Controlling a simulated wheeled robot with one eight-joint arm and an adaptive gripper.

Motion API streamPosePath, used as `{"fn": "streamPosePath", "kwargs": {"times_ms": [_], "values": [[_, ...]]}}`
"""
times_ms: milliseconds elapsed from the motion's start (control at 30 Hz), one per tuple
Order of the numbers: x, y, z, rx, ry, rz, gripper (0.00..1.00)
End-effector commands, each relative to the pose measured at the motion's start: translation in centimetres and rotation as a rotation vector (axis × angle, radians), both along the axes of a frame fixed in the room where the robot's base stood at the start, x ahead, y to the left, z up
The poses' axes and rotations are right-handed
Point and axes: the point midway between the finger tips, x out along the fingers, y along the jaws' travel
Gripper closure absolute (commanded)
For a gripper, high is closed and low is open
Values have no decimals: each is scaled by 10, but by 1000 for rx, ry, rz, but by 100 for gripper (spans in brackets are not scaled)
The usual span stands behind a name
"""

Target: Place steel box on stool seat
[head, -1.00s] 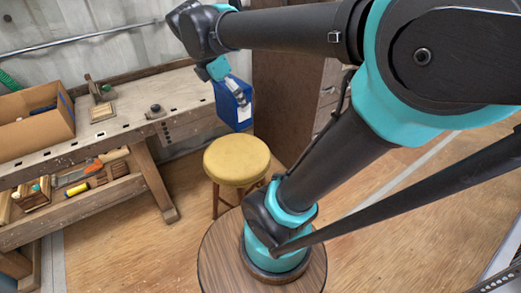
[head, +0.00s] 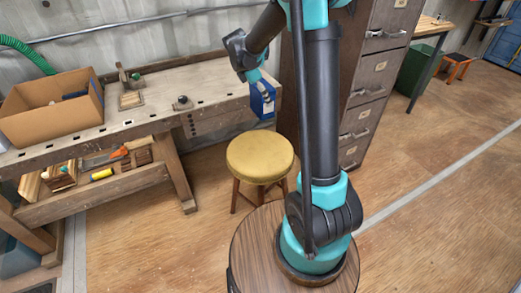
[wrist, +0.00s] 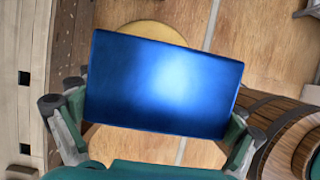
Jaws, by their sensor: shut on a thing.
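A blue box (head: 264,107), shiny like metal in the wrist view (wrist: 165,82), is held in my gripper (head: 262,90). In the wrist view the fingers of my gripper (wrist: 155,128) are on either side of the box. In the wrist view part of the seat (wrist: 152,32) shows beyond the box's far edge; the box hides the rest.
The wooden workbench (head: 150,118) stands at the left with an open cardboard box (head: 50,118) and a hand plane (head: 130,80) on it. A dark drawer cabinet (head: 372,85) stands at the right behind my arm.

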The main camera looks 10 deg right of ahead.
Motion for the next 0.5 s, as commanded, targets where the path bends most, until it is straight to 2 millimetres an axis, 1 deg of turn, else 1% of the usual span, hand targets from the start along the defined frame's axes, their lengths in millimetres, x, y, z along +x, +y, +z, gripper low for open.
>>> {"fn": "streamPosePath", "kwargs": {"times_ms": [33, 100, 267, 367, 500], "values": [[6, 1, -8, -1, 0, 0, 58], [12, 2, -15, -1, 0, 1, 58], [17, 3, -28, 0, 0, 2, 58], [17, 3, -45, 0, 0, 2, 58], [17, 3, -76, 0, 0, 2, 58]]}}
